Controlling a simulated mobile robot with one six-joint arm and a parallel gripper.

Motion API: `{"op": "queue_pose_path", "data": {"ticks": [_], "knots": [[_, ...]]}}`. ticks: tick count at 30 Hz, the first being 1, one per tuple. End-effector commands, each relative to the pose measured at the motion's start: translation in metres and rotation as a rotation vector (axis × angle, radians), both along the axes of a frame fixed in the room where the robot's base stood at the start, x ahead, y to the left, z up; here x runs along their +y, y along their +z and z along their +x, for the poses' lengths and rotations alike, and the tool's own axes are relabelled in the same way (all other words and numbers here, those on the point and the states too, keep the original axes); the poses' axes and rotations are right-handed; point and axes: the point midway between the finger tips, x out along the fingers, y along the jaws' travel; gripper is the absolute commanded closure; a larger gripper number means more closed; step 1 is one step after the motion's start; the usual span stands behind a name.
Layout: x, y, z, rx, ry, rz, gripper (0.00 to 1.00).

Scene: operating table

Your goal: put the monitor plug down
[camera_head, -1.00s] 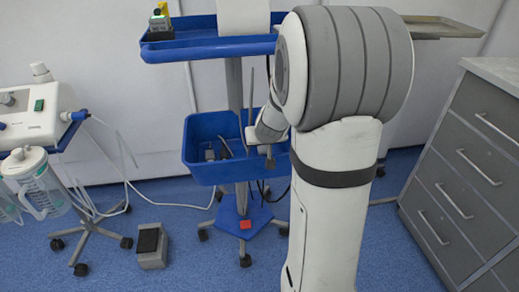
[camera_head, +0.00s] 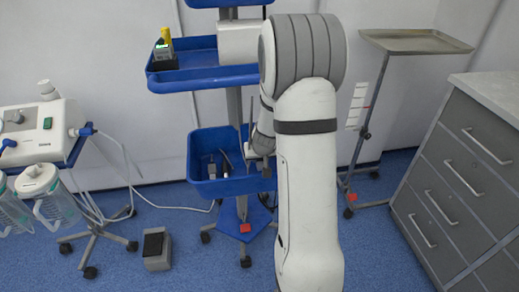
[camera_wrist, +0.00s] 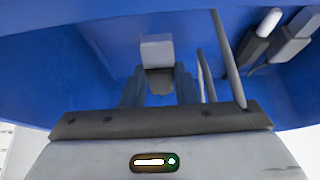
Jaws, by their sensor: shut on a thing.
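The monitor plug (camera_wrist: 157,50) is a small pale grey block with a darker part below it. It sits between the dark fingers of my gripper (camera_wrist: 159,78) in the wrist view. My gripper is shut on it, inside or just over the blue bin (camera_head: 203,184). I cannot tell whether the plug touches the bin. In the head view my gripper (camera_head: 265,162) is small at the right part of the bin, and the plug cannot be made out there.
Grey and white plugs (camera_wrist: 262,38) lie in the bin at right. A thin grey rod (camera_wrist: 228,60) stands close beside my gripper. A blue shelf (camera_head: 205,75) is above the bin. A steel tray stand (camera_head: 415,42) and drawer cabinet (camera_head: 455,185) are at right.

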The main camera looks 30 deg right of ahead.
Motion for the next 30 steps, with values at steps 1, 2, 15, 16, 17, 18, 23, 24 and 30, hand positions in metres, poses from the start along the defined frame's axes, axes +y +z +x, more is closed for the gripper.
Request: {"op": "queue_pose_path", "data": {"ticks": [1,2,15,16,17,18,23,24,30], "knots": [[0.000,0.008,0.000,0.015,0.000,0.004,1.00],[0.000,0.008,0.000,0.023,0.000,0.006,1.00],[-0.003,0.005,0.001,0.103,-0.003,0.029,1.00],[-0.003,0.005,0.001,0.108,-0.003,0.030,1.00],[-0.003,0.005,0.001,0.111,-0.004,0.031,1.00],[-0.004,-0.009,0.001,0.109,-0.004,0.030,1.00],[-0.005,-0.017,0.001,0.107,-0.007,0.030,1.00],[-0.005,-0.017,0.001,0.107,-0.007,0.030,1.00],[-0.005,-0.015,0.001,0.107,-0.008,0.030,1.00]]}}
